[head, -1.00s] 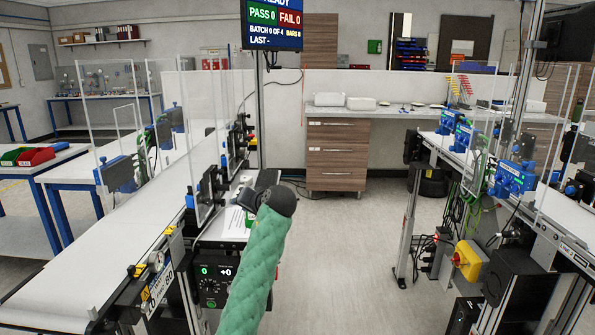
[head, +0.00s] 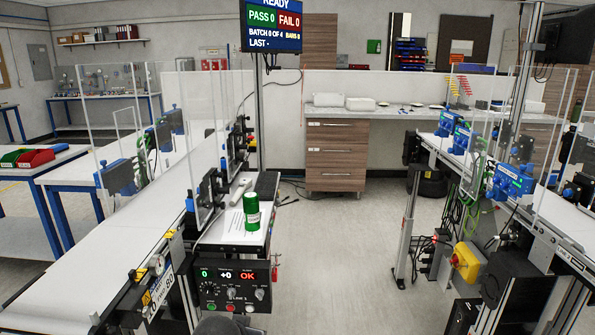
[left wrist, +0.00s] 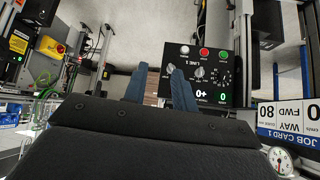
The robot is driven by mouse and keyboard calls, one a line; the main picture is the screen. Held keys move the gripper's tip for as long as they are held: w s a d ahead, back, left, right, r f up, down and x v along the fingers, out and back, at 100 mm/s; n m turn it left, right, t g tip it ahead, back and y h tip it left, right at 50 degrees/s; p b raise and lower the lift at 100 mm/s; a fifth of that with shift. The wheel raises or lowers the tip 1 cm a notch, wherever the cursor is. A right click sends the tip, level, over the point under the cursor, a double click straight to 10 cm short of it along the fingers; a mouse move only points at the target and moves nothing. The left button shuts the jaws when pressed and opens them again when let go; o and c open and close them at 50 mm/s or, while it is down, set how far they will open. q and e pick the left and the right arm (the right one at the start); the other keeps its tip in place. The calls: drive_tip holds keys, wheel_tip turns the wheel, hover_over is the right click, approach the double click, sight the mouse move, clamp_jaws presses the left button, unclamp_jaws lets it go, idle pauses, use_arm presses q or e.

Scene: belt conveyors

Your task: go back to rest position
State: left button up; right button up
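My left gripper (left wrist: 157,75) shows in the left wrist view as two blue-grey fingers standing apart, with nothing seen between them. The control panel (left wrist: 205,92) with its knobs and buttons lies beyond the fingers in that view. In the head view only a dark rounded piece, likely part of my arm, shows at the bottom edge below the control panel (head: 232,285). Neither gripper's fingers show in the head view. My right gripper is in no view.
A white belt conveyor (head: 95,262) runs on the left, another (head: 570,215) on the right. The floor (head: 335,260) between them is clear. A status screen (head: 271,27) hangs above.

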use_arm(q)
drive_tip(key=s+f+g, duration=0.2)
drive_tip(key=s+f, duration=0.4)
drive_tip(key=s, duration=0.4)
drive_tip(key=s+a+f+g+p, duration=0.1)
drive_tip(key=s+f+g, duration=0.1)
drive_tip(key=s+f, duration=0.5)
drive_tip(key=s+a+f+g, duration=0.1)
drive_tip(key=s+f, duration=0.5)
drive_tip(key=s, duration=0.8)
drive_tip(key=shift+s+a+f+g, duration=0.15)
drive_tip(key=shift+s+f+g, duration=0.15)
drive_tip(key=shift+g, duration=0.3)
